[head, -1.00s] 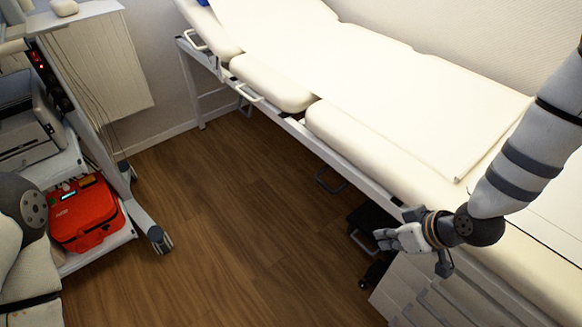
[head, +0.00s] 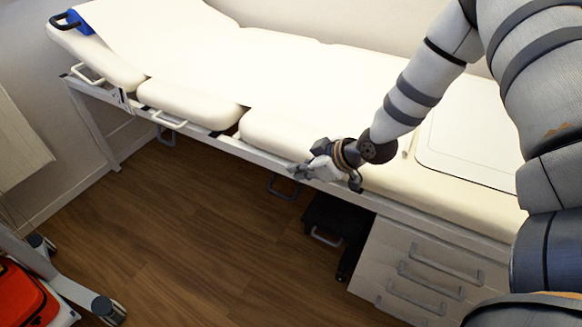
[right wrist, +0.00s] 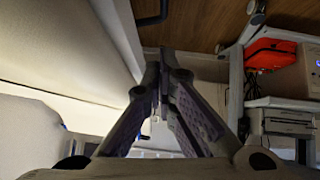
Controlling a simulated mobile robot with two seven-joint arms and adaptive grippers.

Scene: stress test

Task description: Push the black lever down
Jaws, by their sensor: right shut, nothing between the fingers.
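A dark, bent lever (head: 284,188) hangs below the side rail of the padded bed (head: 180,100). A similar dark loop (head: 165,137) shows farther left under the rail. I cannot tell which one is the task's lever. My right gripper (head: 300,170) is at the bed's edge, just above and right of the nearer lever, with no clear contact. Its fingers are shut and empty, and they also show in the right wrist view (right wrist: 157,62). A black bar (right wrist: 152,14) is at the top of that view, beyond the fingertips. My left gripper is out of view.
A white drawer cabinet (head: 420,270) and a black object (head: 335,222) stand under the bed, right of the lever. Pale handles line the bed's edge. A wheeled cart (head: 75,295) with a red case (head: 20,295) is at lower left. The wooden floor between is clear.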

